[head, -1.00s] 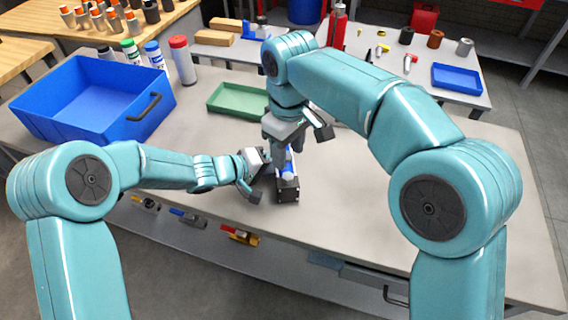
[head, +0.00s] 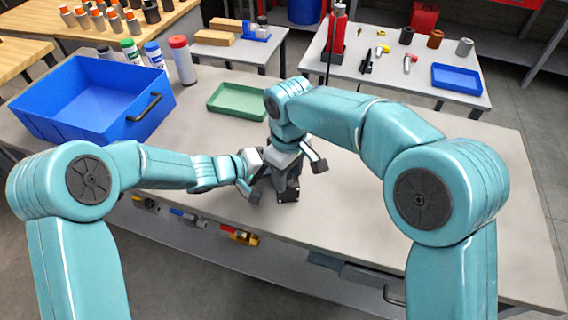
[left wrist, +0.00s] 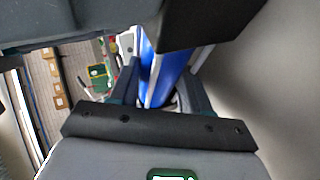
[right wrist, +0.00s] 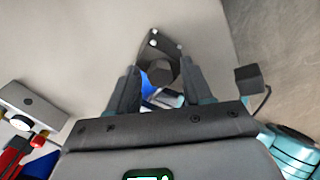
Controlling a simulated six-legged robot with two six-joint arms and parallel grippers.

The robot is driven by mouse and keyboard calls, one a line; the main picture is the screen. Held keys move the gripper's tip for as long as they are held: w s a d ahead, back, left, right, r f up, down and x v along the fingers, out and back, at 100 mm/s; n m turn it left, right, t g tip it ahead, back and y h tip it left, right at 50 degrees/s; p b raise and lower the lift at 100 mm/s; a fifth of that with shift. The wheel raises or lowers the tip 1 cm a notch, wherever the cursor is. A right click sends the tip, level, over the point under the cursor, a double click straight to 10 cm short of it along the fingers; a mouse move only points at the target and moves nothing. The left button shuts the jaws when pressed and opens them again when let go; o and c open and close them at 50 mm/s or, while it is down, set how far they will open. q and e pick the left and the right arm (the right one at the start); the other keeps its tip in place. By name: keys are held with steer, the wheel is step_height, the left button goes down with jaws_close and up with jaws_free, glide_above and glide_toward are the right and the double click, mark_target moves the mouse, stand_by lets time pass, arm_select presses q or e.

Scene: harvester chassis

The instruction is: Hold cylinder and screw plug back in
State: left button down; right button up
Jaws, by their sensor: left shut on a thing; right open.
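The blue cylinder (left wrist: 170,65) shows between the fingers of my left gripper (left wrist: 158,82), which is shut on it. In the head view my left gripper (head: 258,182) is beside the cylinder's dark end block (head: 288,194) near the bench's front edge. My right gripper (head: 286,166) is above the cylinder and hides most of it. In the right wrist view a dark hexagonal piece (right wrist: 160,74), perhaps the plug, lies between the open fingers of my right gripper (right wrist: 163,80). I cannot tell whether the fingers touch it.
A blue bin (head: 60,125) stands at the left of the bench, with several bottles behind it. A green tray (head: 236,101) lies behind the grippers. The bench's right side (head: 400,255) is clear. A far table holds a blue tray (head: 457,78) and small parts.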

jaws_close()
steer(key=shift+o, duration=0.6)
jaws_free()
step_height(320, 180, up, 12)
